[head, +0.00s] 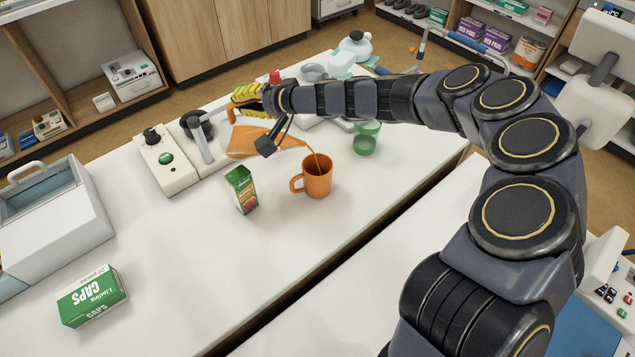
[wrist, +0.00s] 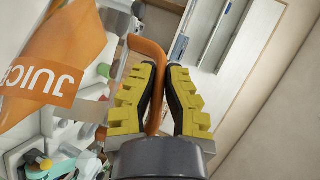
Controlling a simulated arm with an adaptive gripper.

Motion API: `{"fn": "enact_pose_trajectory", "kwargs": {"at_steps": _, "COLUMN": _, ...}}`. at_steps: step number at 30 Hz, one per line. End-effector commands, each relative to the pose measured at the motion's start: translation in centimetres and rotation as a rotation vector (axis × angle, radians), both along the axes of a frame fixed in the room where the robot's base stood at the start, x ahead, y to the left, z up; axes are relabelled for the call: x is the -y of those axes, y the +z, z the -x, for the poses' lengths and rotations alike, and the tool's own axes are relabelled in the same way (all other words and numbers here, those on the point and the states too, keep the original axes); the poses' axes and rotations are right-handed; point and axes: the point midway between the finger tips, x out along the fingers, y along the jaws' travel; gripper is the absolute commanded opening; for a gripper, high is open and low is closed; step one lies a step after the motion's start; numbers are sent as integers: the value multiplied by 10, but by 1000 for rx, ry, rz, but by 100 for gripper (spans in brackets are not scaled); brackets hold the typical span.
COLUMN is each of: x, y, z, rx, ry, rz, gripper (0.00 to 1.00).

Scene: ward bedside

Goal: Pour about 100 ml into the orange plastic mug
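The orange plastic mug (head: 318,177) stands upright on the white table, its handle to the left. An orange juice jug (head: 248,141) is tilted above and to the left of it. A thin brown-orange stream (head: 314,155) runs from the jug's spout down into the mug. The level inside the mug is hard to tell. My gripper (head: 247,97) has yellow fingers at the jug's handle. In the wrist view, the fingers are closed around the orange handle (wrist: 153,92), and the jug's "JUICE" label (wrist: 52,80) shows at the left.
A small green juice carton (head: 241,190) stands left of the mug, and a green cup (head: 366,138) behind it to the right. A white device (head: 168,158) sits at the left. A green caps box (head: 91,297) lies at front left. The table's front middle is clear.

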Motion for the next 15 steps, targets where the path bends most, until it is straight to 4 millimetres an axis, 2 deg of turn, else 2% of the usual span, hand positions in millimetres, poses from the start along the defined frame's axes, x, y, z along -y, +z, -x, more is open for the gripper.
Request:
{"fn": "enact_pose_trajectory", "kwargs": {"at_steps": 6, "x": 6, "y": -3, "z": -1, "rx": 0, "ry": -1, "rz": -27, "gripper": 0}}
{"fn": "enact_pose_trajectory", "kwargs": {"at_steps": 15, "x": 3, "y": -4, "z": -1, "rx": -1, "ry": 0, "rz": -40, "gripper": 0}}
